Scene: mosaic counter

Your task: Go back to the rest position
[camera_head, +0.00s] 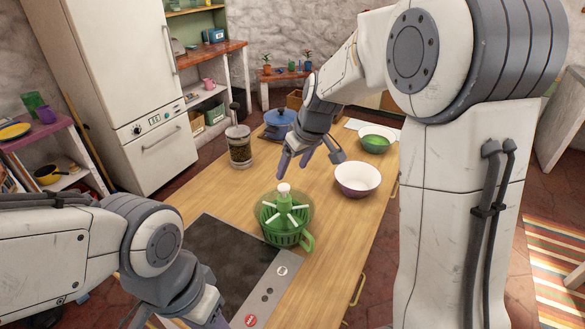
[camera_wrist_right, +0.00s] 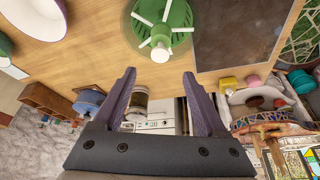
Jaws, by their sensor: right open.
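My right gripper (camera_head: 310,160) hangs over the wooden counter in the head view, its purple fingers apart and empty. In the right wrist view the open fingers (camera_wrist_right: 158,76) have nothing between them. A green salad spinner (camera_head: 286,226) with a white knob and spokes stands on the counter, nearer than the right gripper. It also shows at the top of the right wrist view (camera_wrist_right: 166,14), beyond the fingertips. My left gripper (camera_head: 185,305) is low at the left by the cooktop; its fingers are cut off by the bottom edge.
The wooden counter (camera_head: 335,225) holds a dark cooktop (camera_head: 215,262), a glass jar (camera_head: 239,147), a blue pot (camera_head: 279,122), a white-purple bowl (camera_head: 358,180) and a green-lined bowl (camera_head: 377,140). The bowls are right of the right gripper. A fridge (camera_head: 110,60) stands behind at left.

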